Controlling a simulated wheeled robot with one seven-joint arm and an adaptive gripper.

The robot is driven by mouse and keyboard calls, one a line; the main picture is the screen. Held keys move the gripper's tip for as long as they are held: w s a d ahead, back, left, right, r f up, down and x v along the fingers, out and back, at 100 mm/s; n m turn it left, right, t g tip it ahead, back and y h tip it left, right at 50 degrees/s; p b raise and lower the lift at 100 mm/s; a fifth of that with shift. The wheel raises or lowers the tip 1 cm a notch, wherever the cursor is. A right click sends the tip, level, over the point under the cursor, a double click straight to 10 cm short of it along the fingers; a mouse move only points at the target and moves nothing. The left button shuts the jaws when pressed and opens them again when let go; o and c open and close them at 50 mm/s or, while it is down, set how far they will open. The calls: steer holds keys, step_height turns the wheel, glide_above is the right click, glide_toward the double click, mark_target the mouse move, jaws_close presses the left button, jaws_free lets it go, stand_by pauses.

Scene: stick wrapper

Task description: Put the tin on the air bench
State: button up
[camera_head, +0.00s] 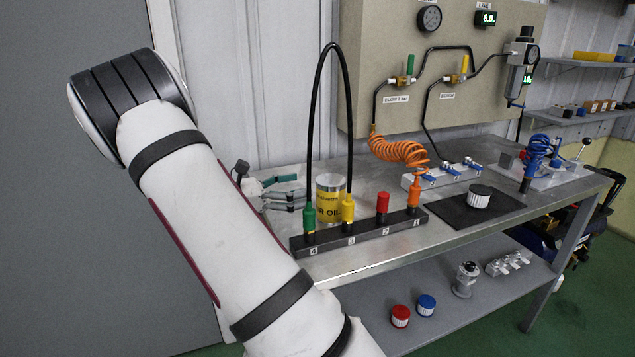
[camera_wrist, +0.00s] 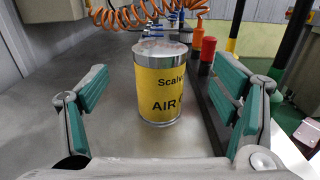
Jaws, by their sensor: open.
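The tin (camera_head: 330,198) is a yellow can with a silver lid and black lettering. It stands upright on the metal bench top (camera_head: 375,183), behind the black numbered block. The wrist view shows the tin (camera_wrist: 160,88) upright, slightly right of centre, with its base on the bench (camera_wrist: 110,130). My gripper (camera_head: 290,191) is open and empty, low over the bench just left of the tin. In the wrist view its green-padded fingers lie on either side of the picture, with the tin ahead between them. The block and its plugs partly hide the tin in the head view.
The black block (camera_head: 375,231) carries coloured plugs and a looping black hose, close beside the tin. An orange coiled hose (camera_head: 400,151) hangs behind. Red and blue caps lie on the lower shelf (camera_head: 460,315).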

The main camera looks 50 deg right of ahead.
steer(key=shift+v, duration=1.7)
